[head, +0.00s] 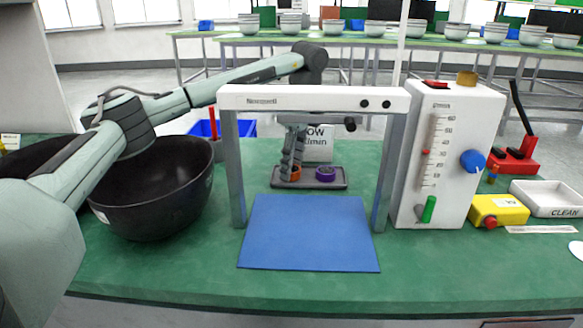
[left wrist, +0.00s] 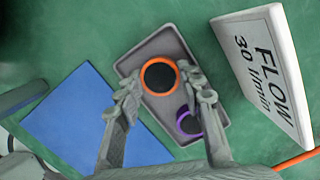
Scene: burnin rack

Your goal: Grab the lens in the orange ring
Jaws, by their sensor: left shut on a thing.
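The lens in the orange ring (head: 296,174) is at the left part of a small grey tray (head: 338,184) behind the white frame. In the left wrist view its dark glass and orange rim (left wrist: 159,76) sit between my left fingertips. My left gripper (head: 289,176) points down, shut on this lens, one finger on each side of the ring. I cannot tell whether the lens has left the tray floor. A lens in a purple ring (head: 325,174) lies in the same tray, to the right, partly behind a finger in the left wrist view (left wrist: 187,123). My right gripper is out of view.
A white frame (head: 311,98) stands over a blue mat (head: 308,235) in front of the tray. A sign reading FLOW (left wrist: 262,70) stands beside the tray. A white gauge box (head: 446,155) is at right, a black bowl (head: 155,190) at left.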

